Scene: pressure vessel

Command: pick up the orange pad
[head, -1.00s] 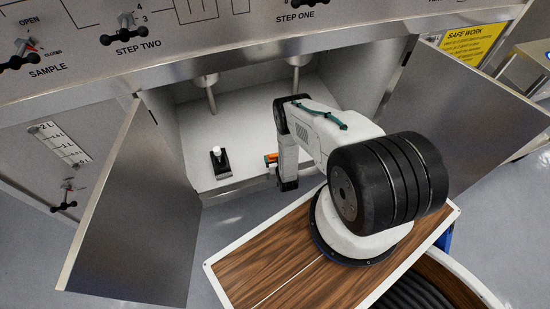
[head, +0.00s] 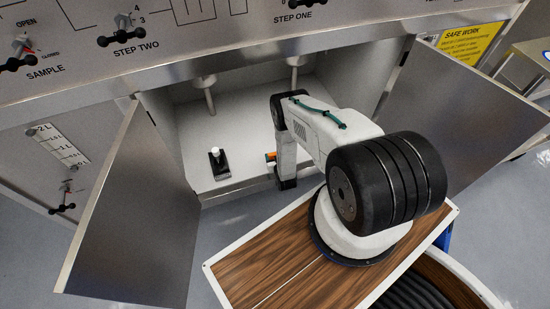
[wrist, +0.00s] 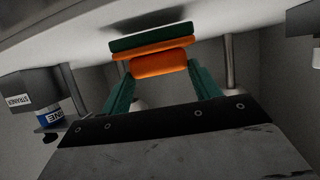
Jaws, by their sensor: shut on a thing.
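The orange pad (wrist: 158,63) is between the two green fingers of my gripper (wrist: 160,78) in the wrist view. The fingers are shut on it. A further orange layer and a green strip (wrist: 150,43) show just beyond it, close to a pale surface with a dark shadow. I cannot tell whether the strip touches that surface. In the head view a small orange patch (head: 270,156) shows at the left of my arm's lower end, near the cabinet's front edge. My arm hides most of the gripper there.
The open cabinet's pale floor (head: 243,137) holds a black block with a white knob (head: 219,162). Steel doors stand open at left (head: 140,215) and right (head: 463,110). Pipes hang from above. The wrist view shows a dark labelled block (wrist: 30,90) and a blue-labelled part (wrist: 52,117).

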